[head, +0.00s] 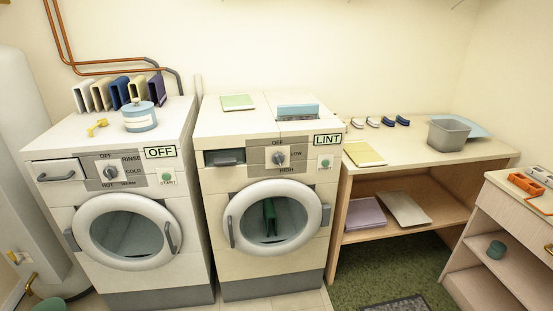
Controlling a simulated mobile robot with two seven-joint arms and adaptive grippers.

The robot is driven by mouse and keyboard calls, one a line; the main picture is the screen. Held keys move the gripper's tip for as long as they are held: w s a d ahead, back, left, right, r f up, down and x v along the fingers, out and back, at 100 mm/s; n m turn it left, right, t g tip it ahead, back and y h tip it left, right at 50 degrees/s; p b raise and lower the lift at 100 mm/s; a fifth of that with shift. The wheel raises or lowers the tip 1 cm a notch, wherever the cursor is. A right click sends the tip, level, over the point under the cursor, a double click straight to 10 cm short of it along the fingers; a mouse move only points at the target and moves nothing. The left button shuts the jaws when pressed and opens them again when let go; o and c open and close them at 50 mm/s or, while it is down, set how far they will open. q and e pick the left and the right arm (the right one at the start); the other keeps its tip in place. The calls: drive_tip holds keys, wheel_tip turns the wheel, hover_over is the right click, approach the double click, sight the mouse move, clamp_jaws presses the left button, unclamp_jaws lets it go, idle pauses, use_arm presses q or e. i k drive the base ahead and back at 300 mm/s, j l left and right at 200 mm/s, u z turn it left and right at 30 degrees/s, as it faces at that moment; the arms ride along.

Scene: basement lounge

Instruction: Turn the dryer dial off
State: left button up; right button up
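The dryer (217,188) is the white front-loading machine in the middle of the head view. Its dial (280,158) is a round knob on a grey panel marked OFF at the top, LOW at the right and HIGH at the bottom. The knob is too small to tell which mark it points at. A sign on the dryer reads LINT (327,140). The round door (231,208) looks closed, with something dark green behind its glass. Neither of my grippers is in view.
A similar washer (60,200) stands to the left, with its own dial (109,172) and an OFF sign (160,152). A wooden table (400,150) stands to the right, holding a grey bin (448,135). A shelf unit (500,215) stands at far right. Green carpet (375,275) lies below the table.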

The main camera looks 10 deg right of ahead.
sight(278, 158)
drive_tip(key=i+l+u, duration=0.15)
drive_tip(key=l+u, duration=0.3)
drive_tip(key=i+l+u, duration=0.1)
drive_tip(key=l+u, duration=0.6)
drive_tip(key=l, duration=0.7)
